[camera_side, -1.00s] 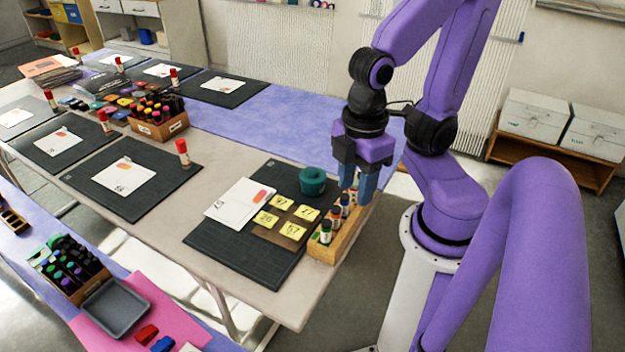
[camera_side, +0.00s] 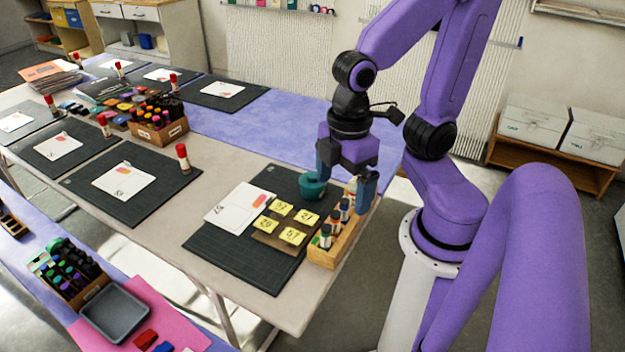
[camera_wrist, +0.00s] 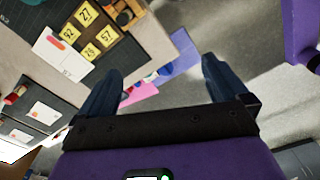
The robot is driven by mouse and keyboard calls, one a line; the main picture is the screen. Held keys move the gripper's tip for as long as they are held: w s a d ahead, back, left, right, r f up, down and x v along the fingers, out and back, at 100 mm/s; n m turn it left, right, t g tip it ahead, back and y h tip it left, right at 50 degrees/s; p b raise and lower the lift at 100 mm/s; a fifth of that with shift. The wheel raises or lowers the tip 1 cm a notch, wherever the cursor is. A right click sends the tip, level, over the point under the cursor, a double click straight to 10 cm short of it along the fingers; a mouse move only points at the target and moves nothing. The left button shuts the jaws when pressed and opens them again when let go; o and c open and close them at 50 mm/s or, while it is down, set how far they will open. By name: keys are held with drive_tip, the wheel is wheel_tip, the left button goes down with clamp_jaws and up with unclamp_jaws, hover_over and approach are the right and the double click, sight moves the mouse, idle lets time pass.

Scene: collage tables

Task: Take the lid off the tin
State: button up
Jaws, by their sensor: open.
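A small round teal container (camera_side: 311,188), which looks like the tin, stands on the dark mat near the table's right end. I cannot make out a separate lid on it. My gripper (camera_side: 345,184) is open, pointing down, with its blue fingers apart and nothing seen between them. In the side view its left finger overlaps the back of the teal container; I cannot tell if they touch. Its right finger is over the wooden bottle rack.
A wooden rack (camera_side: 328,256) of small bottles stands along the mat's right edge. A brown board with yellow number notes (camera_side: 293,236) and a white card (camera_side: 236,209) lie on the dark mat (camera_side: 225,254). Bare tabletop (camera_side: 190,222) lies to the left.

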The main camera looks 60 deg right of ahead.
drive_tip(key=w+d+f+n, duration=0.1)
drive_tip(key=w+d, duration=0.2)
drive_tip(key=w, duration=0.6)
drive_tip(key=n, duration=0.4)
hover_over(313, 175)
wheel_tip(313, 175, down, 5)
drive_tip(key=f, duration=1.2)
drive_tip(key=shift+w+d+f, duration=0.1)
drive_tip(key=shift+w+d, duration=0.05)
drive_tip(key=shift+w, duration=0.15)
drive_tip(key=f, duration=0.3)
drive_tip(key=shift+s+f, duration=0.25)
drive_tip(key=shift+f, duration=0.85)
drive_tip(key=c, duration=0.8)
